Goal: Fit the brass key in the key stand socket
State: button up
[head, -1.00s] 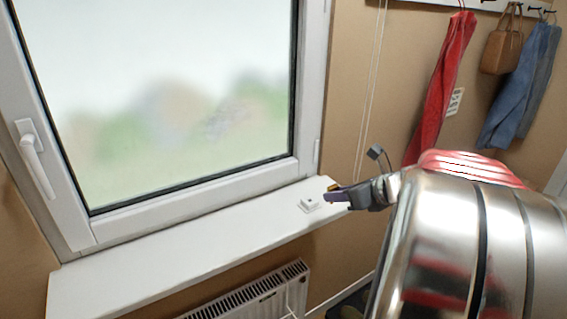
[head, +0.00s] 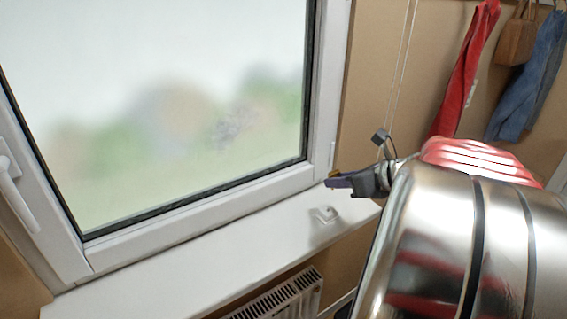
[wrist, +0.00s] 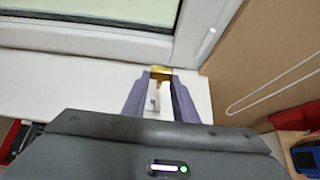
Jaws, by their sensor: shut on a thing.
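My gripper (head: 336,180) is over the right end of the white window sill, its fingers pointing left in the head view. In the wrist view my gripper (wrist: 161,78) is shut on the brass key (wrist: 161,73), which shows as a gold piece between the purple fingertips. A bit of the brass key (head: 335,174) also shows at the fingertips in the head view. The small white key stand (head: 326,214) sits on the sill, below and slightly left of the fingertips. In the wrist view the stand (wrist: 154,103) shows partly between the fingers.
The window frame (head: 200,205) rises directly behind the sill (head: 200,255). A blind cord (head: 403,60) hangs on the wall at the right. A radiator (head: 285,300) is below the sill. A red towel (head: 465,75) and blue clothing (head: 530,90) hang further right. The sill's left part is clear.

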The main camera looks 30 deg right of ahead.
jog(key=shift+w+a, duration=0.1)
jog(key=shift+w, duration=0.05)
jog(key=shift+a, duration=0.2)
jog(key=shift+f, duration=2.9)
jog(key=shift+d+f, duration=0.1)
jog(key=shift+f, duration=1.35)
jog(key=o, duration=1.2)
jog(key=shift+s, duration=0.2)
jog(key=v, duration=1.3)
jog(key=shift+s+r, duration=0.2)
jog(key=shift+r, duration=0.05)
